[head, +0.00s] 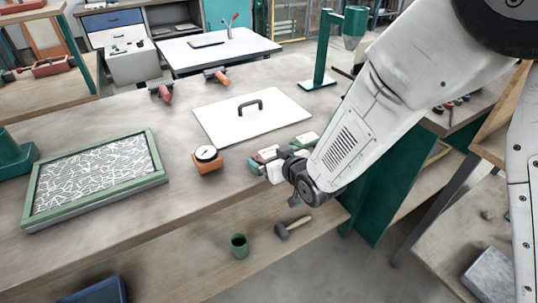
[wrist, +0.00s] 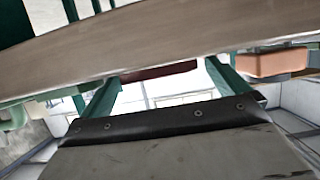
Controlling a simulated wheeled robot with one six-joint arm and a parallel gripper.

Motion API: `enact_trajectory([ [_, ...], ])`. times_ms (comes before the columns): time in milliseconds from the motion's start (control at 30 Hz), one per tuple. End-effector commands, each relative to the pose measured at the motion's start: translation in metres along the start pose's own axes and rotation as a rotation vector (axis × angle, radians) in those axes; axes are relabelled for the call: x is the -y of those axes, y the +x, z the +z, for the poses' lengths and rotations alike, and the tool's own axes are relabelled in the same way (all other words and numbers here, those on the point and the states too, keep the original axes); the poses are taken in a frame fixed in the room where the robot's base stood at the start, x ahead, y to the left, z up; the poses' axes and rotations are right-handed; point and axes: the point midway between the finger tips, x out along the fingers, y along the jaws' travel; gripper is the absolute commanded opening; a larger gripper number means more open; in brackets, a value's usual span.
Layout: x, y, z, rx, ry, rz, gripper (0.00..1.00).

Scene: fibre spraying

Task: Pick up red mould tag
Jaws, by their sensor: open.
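The red mould tag (head: 264,154) lies near the front edge of the workbench, partly hidden behind my gripper and wrist. It has a pale top face. In the wrist view a dark red strip (wrist: 158,73), apparently this tag, shows between the two green fingers. My gripper (head: 262,167) is open, low at the bench edge and just in front of the tag. Its fingers also show in the wrist view (wrist: 165,92). I cannot tell whether they touch the tag.
A green tag (head: 306,139) lies just right of the red one. A dial gauge on an orange block (head: 207,160) stands to the left. A white lid with a black handle (head: 252,113) lies behind. A green-framed tray (head: 95,176) is at the left.

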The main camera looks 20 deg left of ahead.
Motion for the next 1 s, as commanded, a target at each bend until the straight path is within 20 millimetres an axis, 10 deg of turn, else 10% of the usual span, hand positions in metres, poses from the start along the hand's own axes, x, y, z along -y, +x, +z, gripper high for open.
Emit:
enact_trajectory([
  [133,0.000,0.000,0.000,0.000,0.000,0.000,1.00],
  [300,0.000,0.000,0.000,0.000,0.000,0.000,0.59],
  [1000,-0.001,-0.011,-0.026,-0.003,0.001,0.002,0.59],
])
